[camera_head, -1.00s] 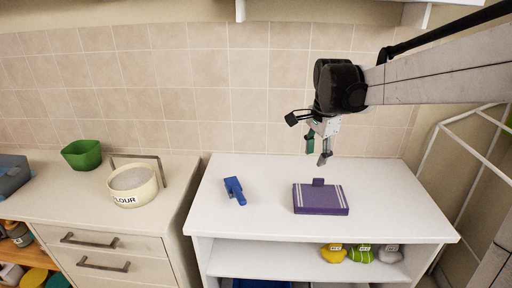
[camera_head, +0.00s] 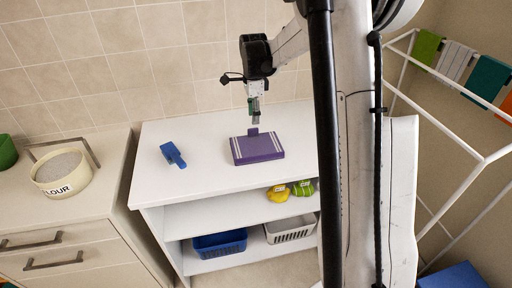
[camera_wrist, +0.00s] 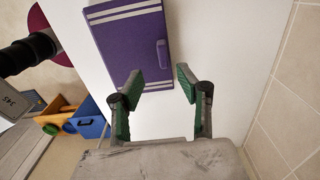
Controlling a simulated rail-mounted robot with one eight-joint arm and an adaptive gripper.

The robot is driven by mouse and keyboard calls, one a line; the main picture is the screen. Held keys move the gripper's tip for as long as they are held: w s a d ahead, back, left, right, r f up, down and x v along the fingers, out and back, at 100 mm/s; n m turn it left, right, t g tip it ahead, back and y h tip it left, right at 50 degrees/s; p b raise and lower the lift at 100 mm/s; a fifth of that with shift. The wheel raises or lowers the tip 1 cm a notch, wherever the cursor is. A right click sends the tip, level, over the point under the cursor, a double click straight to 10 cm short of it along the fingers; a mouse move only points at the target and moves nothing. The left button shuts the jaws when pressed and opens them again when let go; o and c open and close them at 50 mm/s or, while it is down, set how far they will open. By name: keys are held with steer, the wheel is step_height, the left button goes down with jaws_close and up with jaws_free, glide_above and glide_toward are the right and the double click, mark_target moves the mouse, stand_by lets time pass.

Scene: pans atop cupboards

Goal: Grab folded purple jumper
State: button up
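The folded purple jumper (camera_head: 258,148) lies flat on the white shelf top, with pale stripes across its ends and a small raised tab at its back edge. It also shows in the wrist view (camera_wrist: 128,38), with the tab toward the right. My gripper (camera_head: 254,118) is just behind and above the jumper, pointing down near the tab. In the wrist view my gripper (camera_wrist: 160,80) has its two green-padded fingers spread apart with nothing between them. The fingertips are near the jumper's edge; I cannot tell whether the left one touches it.
A blue object (camera_head: 173,154) lies left of the jumper on the white shelf unit (camera_head: 210,185). Lower shelves hold yellow and green items, a blue basket (camera_head: 220,243) and a white basket (camera_head: 290,229). A tiled wall is behind. A white drying rack (camera_head: 440,110) stands right.

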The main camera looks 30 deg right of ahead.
mark_target(253, 129)
steer(key=shift+w+f+p, duration=0.15)
steer(key=shift+f+p, duration=0.05)
steer(key=shift+f, duration=1.75)
steer(key=shift+w+f+p, duration=0.15)
steer(key=shift+f, duration=1.75)
jaws_close()
